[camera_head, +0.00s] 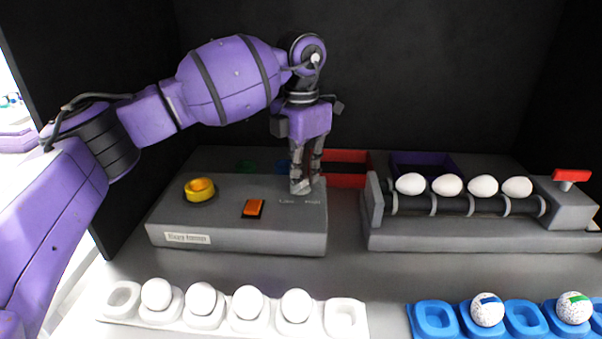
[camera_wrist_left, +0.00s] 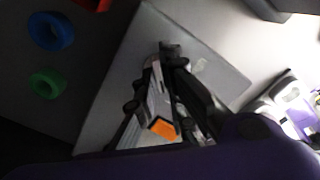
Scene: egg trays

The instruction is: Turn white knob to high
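My left gripper (camera_head: 301,187) points straight down at the right part of the grey control box, with its fingertips at the box top just behind the small printed labels. The white knob cannot be made out clearly; the fingers cover that spot. In the left wrist view my left gripper (camera_wrist_left: 168,52) has its fingertips close together at the box top. I cannot tell whether they are closed on the knob. The grey control box (camera_head: 240,232) also carries a yellow ring-shaped button (camera_head: 200,189) and an orange switch (camera_head: 253,208). My right gripper is not in view.
A grey roller stand (camera_head: 440,240) with several white eggs and a red handle (camera_head: 571,176) is at right. A white egg tray (camera_head: 122,302) and a blue tray (camera_head: 435,322) are in front. Red (camera_head: 345,168) and purple (camera_head: 422,162) bins stand behind.

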